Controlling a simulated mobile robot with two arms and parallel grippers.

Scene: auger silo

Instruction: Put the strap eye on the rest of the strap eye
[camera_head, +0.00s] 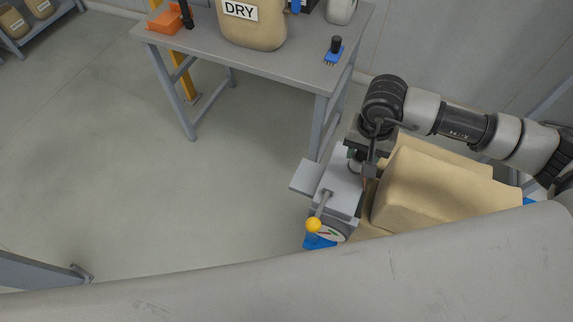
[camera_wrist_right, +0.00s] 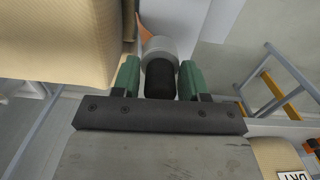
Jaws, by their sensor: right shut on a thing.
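My right gripper (camera_head: 358,157) is above the grey block-shaped device (camera_head: 341,193) beside the sacks. In the right wrist view its green fingers (camera_wrist_right: 160,82) are shut on a black cylindrical piece with a pale grey round end (camera_wrist_right: 159,48), which I take to be the strap eye. In the head view the pale end (camera_head: 354,167) shows just under the fingers, close to the device; I cannot tell whether it touches. The rest of the strap eye cannot be made out for certain. My left gripper is not in view.
Tan sacks (camera_head: 425,190) lie close to the right of the gripper. A yellow ball knob (camera_head: 313,225) and a dial stand in front of the device. A grey bench (camera_head: 300,72) behind holds a DRY sack (camera_head: 252,30) and a blue-and-black item (camera_head: 334,51). Open floor lies left.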

